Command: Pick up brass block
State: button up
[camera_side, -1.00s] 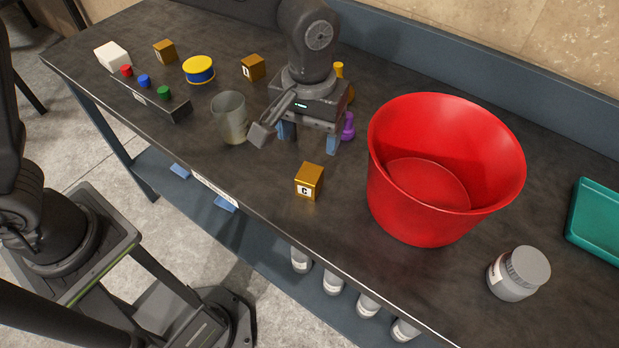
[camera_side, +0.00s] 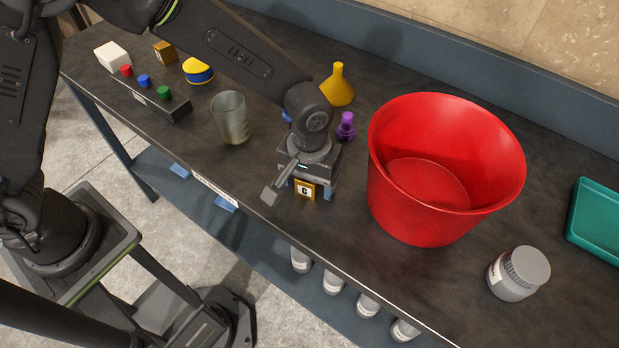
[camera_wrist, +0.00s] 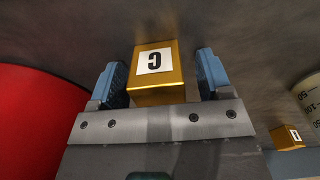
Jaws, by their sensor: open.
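The brass block (camera_side: 305,190) marked C stands on the dark bench near its front edge, partly hidden under my gripper in the side view. In the wrist view the brass block (camera_wrist: 160,76) lies between the two blue fingers, its C label facing the camera. My gripper (camera_wrist: 162,80) is open, with a finger on each side of the block and a visible gap on both sides. In the side view my gripper (camera_side: 306,188) is down over the block. Another brass block (camera_side: 165,52) stands at the far left of the bench.
A large red bucket (camera_side: 440,215) stands just right of my gripper. A clear beaker (camera_side: 231,118) is to the left. A purple piece (camera_side: 345,127) and a yellow funnel (camera_side: 338,88) stand behind. A white-lidded jar (camera_side: 517,274) and green tray (camera_side: 597,225) are at the right.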

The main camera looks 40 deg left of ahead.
jog(key=c, duration=1.3)
jog(key=shift+r, duration=0.1)
